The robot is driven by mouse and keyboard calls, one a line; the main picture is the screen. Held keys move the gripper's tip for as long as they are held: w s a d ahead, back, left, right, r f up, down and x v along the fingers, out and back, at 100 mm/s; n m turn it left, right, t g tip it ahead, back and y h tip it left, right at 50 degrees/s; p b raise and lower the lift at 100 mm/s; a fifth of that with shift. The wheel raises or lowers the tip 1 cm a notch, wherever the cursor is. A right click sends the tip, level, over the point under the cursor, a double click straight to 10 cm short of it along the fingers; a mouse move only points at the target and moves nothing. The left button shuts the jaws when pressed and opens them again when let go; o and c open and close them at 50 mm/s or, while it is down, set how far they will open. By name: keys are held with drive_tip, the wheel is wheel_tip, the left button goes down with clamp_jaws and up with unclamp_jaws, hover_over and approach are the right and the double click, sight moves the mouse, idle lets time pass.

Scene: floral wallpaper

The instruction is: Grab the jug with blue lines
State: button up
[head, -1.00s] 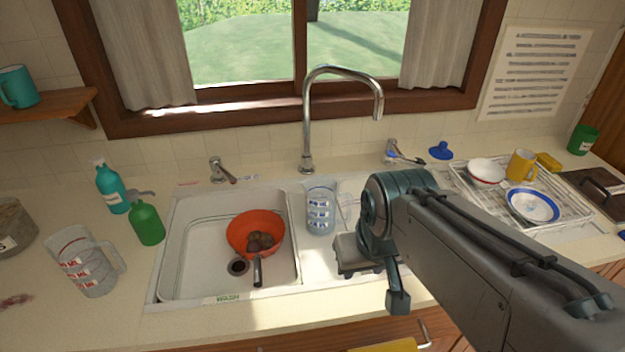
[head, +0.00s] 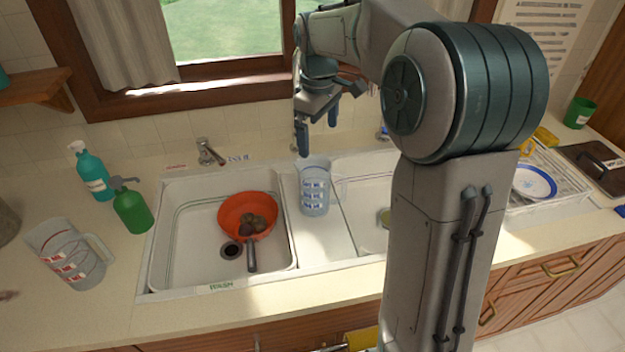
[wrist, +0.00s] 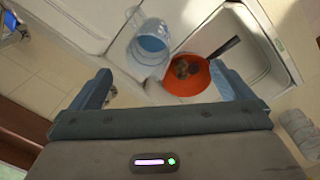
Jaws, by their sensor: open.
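The clear jug with blue lines (head: 314,198) stands upright on the divider between the two sink basins. It also shows in the wrist view (wrist: 150,47), ahead of and slightly left of centre between my fingers. My gripper (head: 318,128) is open and empty, above and behind the jug in the head view, its fingers pointing down and apart from it. Both fingers frame the lower part of the wrist view (wrist: 168,88). A similar clear jug with red lines (head: 70,257) stands on the counter at the left.
An orange bowl (head: 240,207) with brown lumps sits in the left basin (head: 185,240). Teal (head: 93,175) and green (head: 132,210) bottles stand left of the sink. A dish rack (head: 570,195) stands at right. My arm hides the tall tap and much of the right basin.

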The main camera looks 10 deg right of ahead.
drive_tip(key=w+f+n, duration=0.1)
drive_tip(key=w, duration=0.2)
approach(316, 168)
drive_tip(key=s+f, duration=0.2)
drive_tip(key=s, duration=0.2)
drive_tip(key=shift+w+a+f+p, duration=0.15)
drive_tip(key=shift+f+p, duration=0.45)
drive_tip(key=shift+f, duration=0.65)
drive_tip(key=shift+w+a+f+p, duration=0.15)
drive_tip(key=shift+f+p, duration=0.4)
drive_tip(key=shift+f, duration=0.7)
drive_tip(key=shift+r, duration=0.1)
drive_tip(key=c, duration=1.8)
